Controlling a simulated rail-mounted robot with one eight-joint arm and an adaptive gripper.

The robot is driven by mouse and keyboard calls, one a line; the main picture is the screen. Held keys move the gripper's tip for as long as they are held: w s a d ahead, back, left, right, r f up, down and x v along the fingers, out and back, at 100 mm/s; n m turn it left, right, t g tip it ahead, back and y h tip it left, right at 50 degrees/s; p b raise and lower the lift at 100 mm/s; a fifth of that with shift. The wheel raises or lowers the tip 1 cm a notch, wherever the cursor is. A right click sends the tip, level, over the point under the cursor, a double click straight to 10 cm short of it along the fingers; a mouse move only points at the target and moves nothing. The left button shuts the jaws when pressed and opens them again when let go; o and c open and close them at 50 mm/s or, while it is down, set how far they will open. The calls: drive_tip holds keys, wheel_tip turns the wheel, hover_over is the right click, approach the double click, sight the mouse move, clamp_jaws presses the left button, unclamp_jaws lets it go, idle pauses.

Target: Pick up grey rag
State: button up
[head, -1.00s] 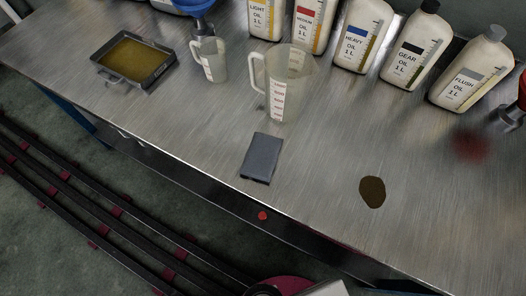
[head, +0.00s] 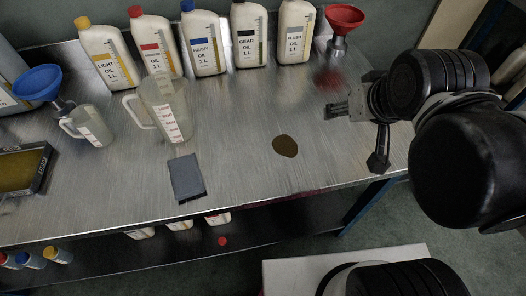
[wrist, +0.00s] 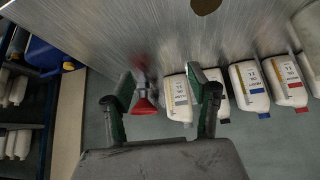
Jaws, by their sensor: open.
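The grey rag (head: 187,176) lies folded flat on the metal workbench (head: 240,185) near its front edge, left of the middle in the head view. It does not show in the wrist view. My gripper (head: 335,110) is at the right end of the bench in the head view, well to the right of the rag. In the wrist view my gripper (wrist: 165,95) has its two fingers spread wide apart with nothing between them held.
Several oil bottles (head: 205,45) line the back. A red funnel (head: 344,18) stands at back right. Measuring jugs (head: 165,105), a blue funnel (head: 38,83) and an oil tray (head: 22,170) are left. A brown oil spot (head: 285,146) lies right of the rag; bench around it is clear.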

drive_tip(key=shift+d, duration=0.15)
drive_tip(key=o, duration=1.1)
drive_tip(key=shift+o, duration=0.2)
